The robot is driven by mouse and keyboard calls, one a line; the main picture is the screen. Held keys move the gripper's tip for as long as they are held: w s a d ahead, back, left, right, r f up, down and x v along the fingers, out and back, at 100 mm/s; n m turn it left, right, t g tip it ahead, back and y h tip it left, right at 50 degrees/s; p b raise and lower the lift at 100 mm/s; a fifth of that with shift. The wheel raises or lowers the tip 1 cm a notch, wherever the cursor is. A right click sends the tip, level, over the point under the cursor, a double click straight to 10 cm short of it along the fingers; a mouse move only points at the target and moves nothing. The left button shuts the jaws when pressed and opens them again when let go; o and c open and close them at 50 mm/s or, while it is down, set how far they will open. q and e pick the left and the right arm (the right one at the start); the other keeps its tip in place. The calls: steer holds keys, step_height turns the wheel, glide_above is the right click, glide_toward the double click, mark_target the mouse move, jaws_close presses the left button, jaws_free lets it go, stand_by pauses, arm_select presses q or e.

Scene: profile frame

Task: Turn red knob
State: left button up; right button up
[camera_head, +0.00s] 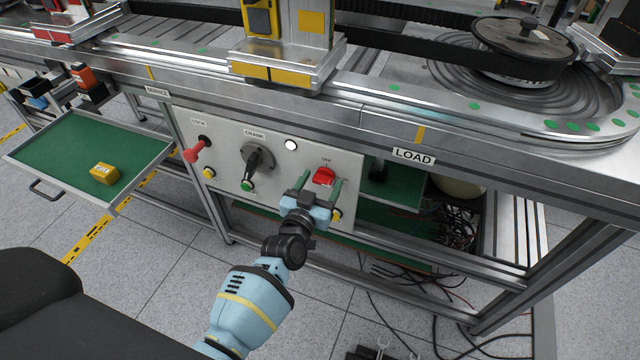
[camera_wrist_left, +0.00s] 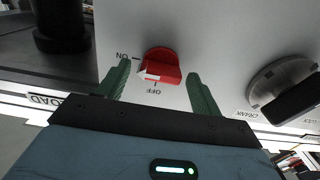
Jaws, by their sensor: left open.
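The red knob (camera_head: 324,176) sits on the right part of the grey control panel (camera_head: 225,140), under a small label. In the left wrist view the red knob (camera_wrist_left: 160,68) has marks reading ON and OFF beside it, and its white-marked end points toward the lower left, between them. My left gripper (camera_head: 318,185) is in front of the knob with its green fingers open. In the left wrist view the fingers of the left gripper (camera_wrist_left: 160,85) stand on either side of the knob, with gaps. My right gripper is not in view.
Left of the knob are a black crank (camera_head: 257,158) and a red lock lever (camera_head: 197,150). Small yellow and green buttons line the panel's lower edge. A green drawer (camera_head: 75,150) with a yellow block stands open at left. Cables lie under the table at right.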

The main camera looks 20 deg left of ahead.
arm_select(q)
steer(key=c, duration=1)
